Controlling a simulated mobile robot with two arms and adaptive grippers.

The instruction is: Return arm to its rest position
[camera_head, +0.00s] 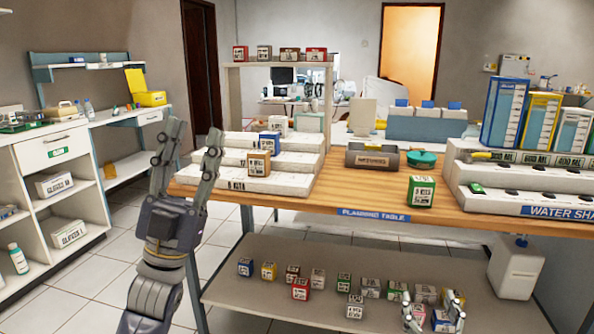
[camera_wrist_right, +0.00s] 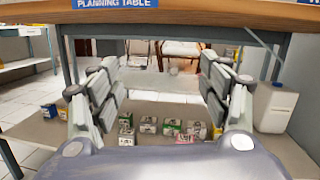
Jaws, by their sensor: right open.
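My left gripper (camera_head: 192,142) points upward at the left end of the planning table (camera_head: 374,214), with its two fingers spread and nothing between them. My right gripper (camera_head: 431,299) shows only partly at the bottom edge of the head view, in front of the lower shelf (camera_head: 290,319). In the right wrist view its fingers (camera_wrist_right: 160,92) are wide apart with no object held. Beyond them, several small boxes stand on the lower shelf, among them a green-and-white box (camera_wrist_right: 172,127).
A green box (camera_head: 421,192) stands near the tabletop's front edge. White stepped racks (camera_head: 270,181) stand left, and a water rack (camera_head: 540,209) right. A white jug (camera_head: 516,266) stands on the shelf's right end. The table edge (camera_wrist_right: 200,14) overhangs my right gripper's view.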

